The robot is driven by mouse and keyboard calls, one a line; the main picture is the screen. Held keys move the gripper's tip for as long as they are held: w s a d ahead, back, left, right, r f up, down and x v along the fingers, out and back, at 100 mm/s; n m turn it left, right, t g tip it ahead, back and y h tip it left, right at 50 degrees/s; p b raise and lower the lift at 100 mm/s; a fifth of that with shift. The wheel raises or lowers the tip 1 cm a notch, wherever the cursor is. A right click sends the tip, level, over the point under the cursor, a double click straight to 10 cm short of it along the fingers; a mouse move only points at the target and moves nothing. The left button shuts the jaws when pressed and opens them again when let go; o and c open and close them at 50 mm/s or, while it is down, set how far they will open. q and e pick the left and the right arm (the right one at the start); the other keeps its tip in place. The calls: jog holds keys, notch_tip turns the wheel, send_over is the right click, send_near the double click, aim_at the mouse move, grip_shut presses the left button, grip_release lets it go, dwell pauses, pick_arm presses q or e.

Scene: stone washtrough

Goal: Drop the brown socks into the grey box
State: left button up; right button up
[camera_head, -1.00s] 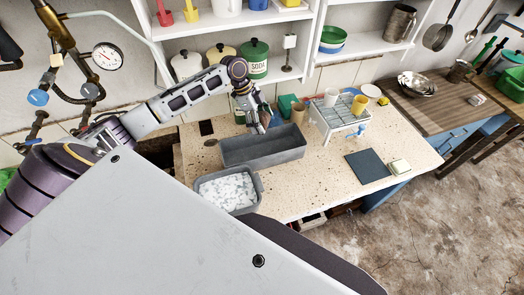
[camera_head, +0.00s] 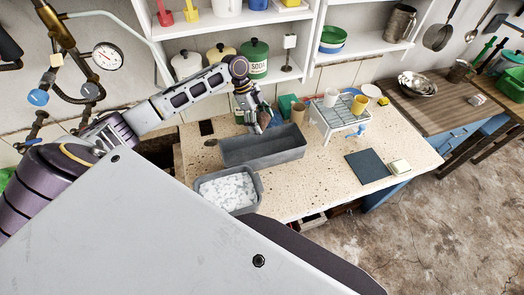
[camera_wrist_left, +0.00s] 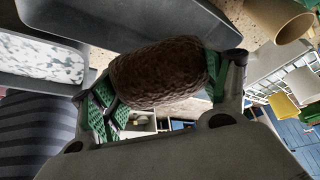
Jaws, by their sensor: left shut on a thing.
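The brown socks (camera_wrist_left: 160,72), a rolled knitted bundle, are gripped between the green-padded fingers of my left gripper (camera_wrist_left: 160,90) in the left wrist view. In the head view my left gripper (camera_head: 258,122) is over the back edge of a long, empty grey box (camera_head: 263,158) on the counter; the socks are small and partly hidden there. In the wrist view a grey box wall (camera_wrist_left: 110,22) shows above the socks, which are apart from it. A second grey tub (camera_head: 262,188) with white pieces inside stands in front. My right gripper is out of view.
A white rack (camera_head: 335,122) with cups (camera_head: 331,97) stands right of the long box. A dark mat (camera_head: 367,166) and a pale block (camera_head: 400,166) lie on the right. Canisters (camera_head: 257,58) stand behind. The counter's middle right is clear.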

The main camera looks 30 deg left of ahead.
pick_arm(q)
jog(key=shift+f, duration=2.7)
jog(key=o, duration=1.2)
jog(key=shift+c, duration=0.2)
jog(key=shift+r, duration=0.1)
jog(key=v, duration=1.2)
